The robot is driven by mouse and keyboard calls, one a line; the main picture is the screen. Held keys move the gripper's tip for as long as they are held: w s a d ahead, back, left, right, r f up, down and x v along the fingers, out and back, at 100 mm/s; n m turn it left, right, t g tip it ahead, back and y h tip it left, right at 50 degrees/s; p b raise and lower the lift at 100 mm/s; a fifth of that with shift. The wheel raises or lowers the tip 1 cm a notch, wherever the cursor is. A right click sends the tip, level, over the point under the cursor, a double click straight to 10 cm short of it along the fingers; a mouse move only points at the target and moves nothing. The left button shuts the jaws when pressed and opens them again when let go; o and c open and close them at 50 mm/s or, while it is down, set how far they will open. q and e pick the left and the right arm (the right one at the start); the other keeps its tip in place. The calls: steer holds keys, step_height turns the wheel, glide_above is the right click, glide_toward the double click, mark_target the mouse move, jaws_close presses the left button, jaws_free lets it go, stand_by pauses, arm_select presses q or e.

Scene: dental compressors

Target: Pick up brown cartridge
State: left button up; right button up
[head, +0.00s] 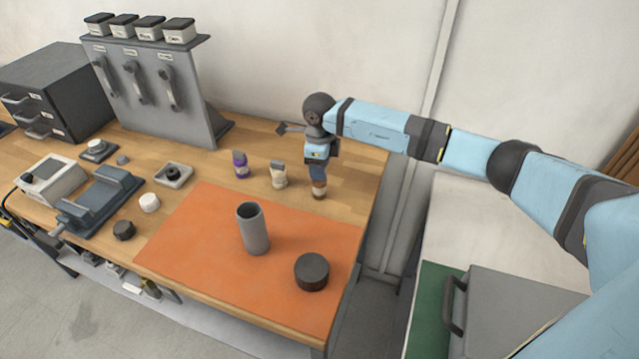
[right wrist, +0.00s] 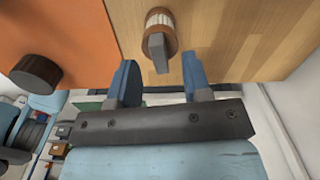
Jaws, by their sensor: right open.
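The brown cartridge (head: 319,192) stands on the bare wood at the right of the bench, behind the orange mat. In the right wrist view, the brown cartridge (right wrist: 160,18) shows a pale ribbed band and a grey tab pointing towards the gripper. My right gripper (head: 317,175) is over the cartridge in the head view and hides its upper part. In the right wrist view, the gripper (right wrist: 158,64) is open, with its blue fingers on either side of the tab's line. I cannot tell if they touch it. My left gripper is out of view.
A purple cartridge (head: 240,165) and a cream one (head: 278,176) stand left of the gripper. The orange mat (head: 190,240) holds a grey cylinder (head: 253,230) and a dark round cap (head: 312,272). A grey rack (head: 155,90) stands at the back left.

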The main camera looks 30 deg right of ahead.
steer(key=shift+f, duration=0.7)
jaws_close()
steer(key=shift+r, duration=0.2)
